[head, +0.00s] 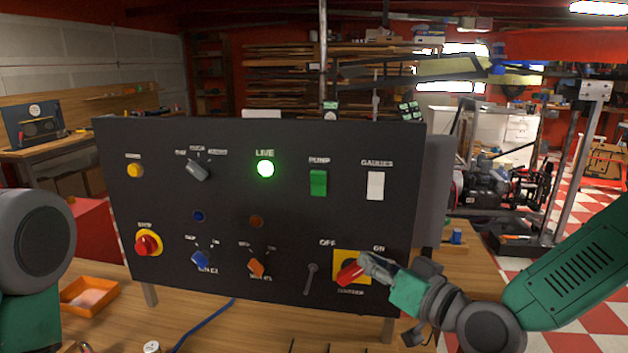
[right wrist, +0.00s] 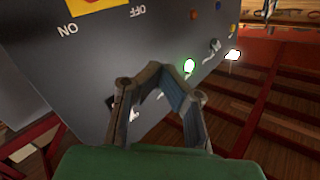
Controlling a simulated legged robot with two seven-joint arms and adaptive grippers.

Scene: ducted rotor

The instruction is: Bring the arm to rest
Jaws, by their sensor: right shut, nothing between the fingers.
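My right gripper (head: 370,262) comes in from the lower right with its fingers shut and empty. Its tips are in front of the right edge of the red rotary switch (head: 349,273) on its yellow plate, at the panel's lower right; I cannot tell whether they touch it. The right wrist view shows the fingertips (right wrist: 157,67) together in front of the dark panel (right wrist: 75,75), with the yellow plate (right wrist: 95,6) at the top edge. The switch's red handle lies slanted, partly behind the fingers. My left gripper is out of view; only part of my left arm shows.
The upright black panel (head: 228,240) stands on a wooden bench. Its green LIVE lamp (head: 265,169) is lit. A green rocker (head: 318,183), a white rocker (head: 375,186) and several knobs are on it. An orange tray (head: 90,296) is at the left. Open floor (head: 520,285) lies right.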

